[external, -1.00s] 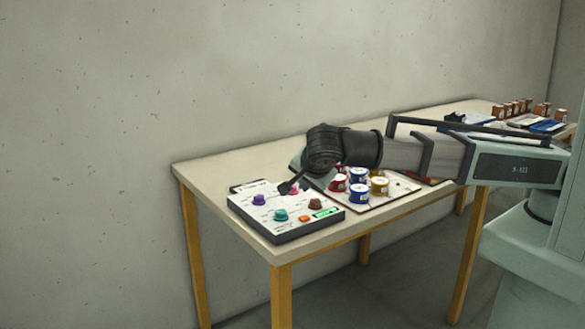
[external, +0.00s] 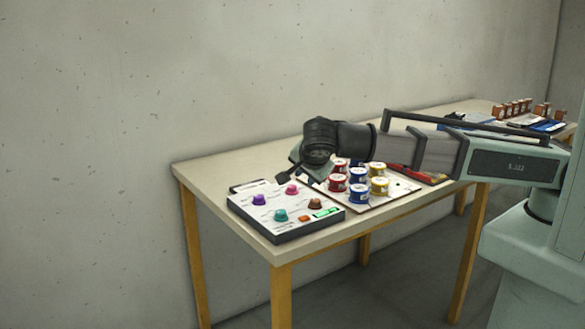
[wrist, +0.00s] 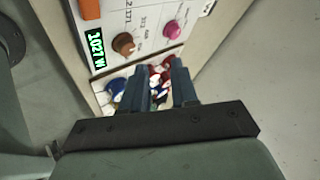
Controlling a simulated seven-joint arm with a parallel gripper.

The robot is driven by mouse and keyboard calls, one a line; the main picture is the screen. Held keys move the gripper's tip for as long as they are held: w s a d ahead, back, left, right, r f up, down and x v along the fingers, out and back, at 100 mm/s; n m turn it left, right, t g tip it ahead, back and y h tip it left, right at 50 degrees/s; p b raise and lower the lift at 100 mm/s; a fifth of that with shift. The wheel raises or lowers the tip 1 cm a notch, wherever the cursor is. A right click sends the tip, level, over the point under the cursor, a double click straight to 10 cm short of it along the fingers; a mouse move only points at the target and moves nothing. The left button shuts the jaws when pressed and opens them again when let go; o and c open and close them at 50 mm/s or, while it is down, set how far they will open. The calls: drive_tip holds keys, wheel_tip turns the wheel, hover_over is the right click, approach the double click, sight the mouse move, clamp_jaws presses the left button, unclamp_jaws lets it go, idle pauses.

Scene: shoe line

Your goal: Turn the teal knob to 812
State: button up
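The teal knob (external: 280,215) sits at the near edge of a white control panel (external: 262,224) with a dark base. A purple knob (external: 259,199), a pink knob (external: 292,189) and a brown knob (external: 315,203) share the panel. A lit green display (external: 326,212) is at its right; its digits are partly legible in the wrist view (wrist: 97,47). My gripper (wrist: 160,72) is open and empty, its fingers apart above the cans. The teal knob is outside the wrist view.
An orange button (external: 304,218) is beside the display. Several red, blue and yellow cans (external: 359,192) stand on a white board (external: 390,196) right of the panel. More boxes and jars are at the table's far end. The table's front left edge is close to the panel.

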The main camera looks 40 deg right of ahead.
drive_tip(key=o, duration=0.5)
drive_tip(key=w+d+r+m, duration=0.1)
drive_tip(key=w+d, duration=0.2)
drive_tip(key=w, duration=0.1)
drive_tip(key=w+d+r+m+g, duration=0.1)
drive_tip(key=w+d, duration=0.2)
drive_tip(key=w, duration=0.1)
drive_tip(key=w+d+r+m, duration=0.1)
drive_tip(key=w+d+r, duration=0.1)
drive_tip(key=w+d, duration=0.2)
drive_tip(key=shift+g, duration=0.4)
drive_tip(key=shift+c, duration=0.2)
drive_tip(key=r+m+g+y, duration=0.2)
drive_tip(key=m+g+y, duration=0.65)
drive_tip(key=m, duration=2.15)
hover_over(281, 211)
drive_tip(key=w+d, duration=0.3)
drive_tip(key=d, duration=0.3)
drive_tip(key=shift+n, duration=0.4)
drive_tip(key=x, duration=1.4)
